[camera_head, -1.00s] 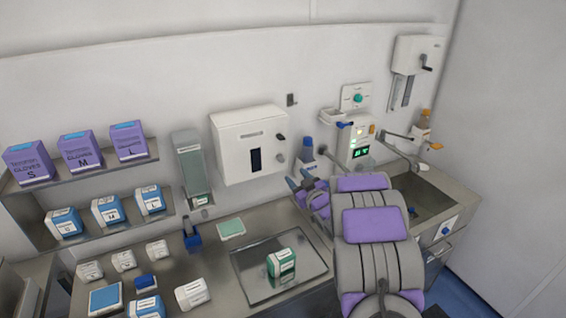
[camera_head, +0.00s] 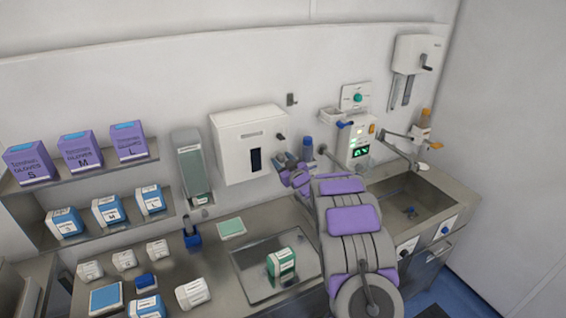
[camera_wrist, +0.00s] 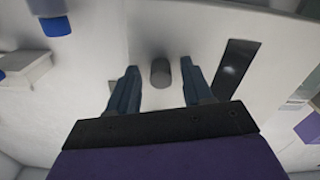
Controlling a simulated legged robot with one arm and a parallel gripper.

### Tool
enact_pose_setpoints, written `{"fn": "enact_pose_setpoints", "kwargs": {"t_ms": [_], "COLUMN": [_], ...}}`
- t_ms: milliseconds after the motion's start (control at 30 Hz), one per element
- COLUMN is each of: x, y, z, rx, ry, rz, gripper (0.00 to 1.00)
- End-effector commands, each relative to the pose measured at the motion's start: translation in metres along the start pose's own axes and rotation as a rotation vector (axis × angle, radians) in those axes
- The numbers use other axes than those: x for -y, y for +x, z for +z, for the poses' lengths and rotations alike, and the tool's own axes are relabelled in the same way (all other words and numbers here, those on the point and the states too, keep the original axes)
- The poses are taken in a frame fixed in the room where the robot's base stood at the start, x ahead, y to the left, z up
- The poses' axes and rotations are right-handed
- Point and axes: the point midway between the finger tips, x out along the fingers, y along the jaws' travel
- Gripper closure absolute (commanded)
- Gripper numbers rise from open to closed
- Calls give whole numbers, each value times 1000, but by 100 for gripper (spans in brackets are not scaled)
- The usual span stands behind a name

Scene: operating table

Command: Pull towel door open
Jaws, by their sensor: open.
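The towel door is the front of the white wall-mounted dispenser box (camera_head: 240,138), with a dark narrow window. It looks closed. A small grey knob (camera_head: 281,136) shows on its upper right side. A lower knob is hidden behind my gripper in the head view. My gripper (camera_head: 283,160) is at the lower right edge of the dispenser. In the wrist view, my gripper (camera_wrist: 158,80) is open, one finger on each side of a grey round knob (camera_wrist: 160,72). Gaps show between the knob and both fingers. The dark window (camera_wrist: 235,68) is to the right there.
A blue-capped bottle (camera_head: 307,148) stands just right of my gripper. The white control panel (camera_head: 357,143) is on the wall further right. A metal tray (camera_head: 247,262) with a green-white box (camera_head: 281,263) lies on the counter below. Glove boxes (camera_head: 80,152) fill the left shelf.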

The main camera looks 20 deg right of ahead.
Motion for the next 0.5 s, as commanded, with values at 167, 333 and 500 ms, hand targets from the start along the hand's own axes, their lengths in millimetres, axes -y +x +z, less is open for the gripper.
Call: {"fn": "enact_pose_setpoints", "kwargs": {"t_ms": [167,333,500], "x": [0,0,0], "y": [0,0,0], "z": [0,1,1], "rx": [1,1,1], "ry": [0,0,0], "rz": [0,0,0], "gripper": [50,62,79]}}
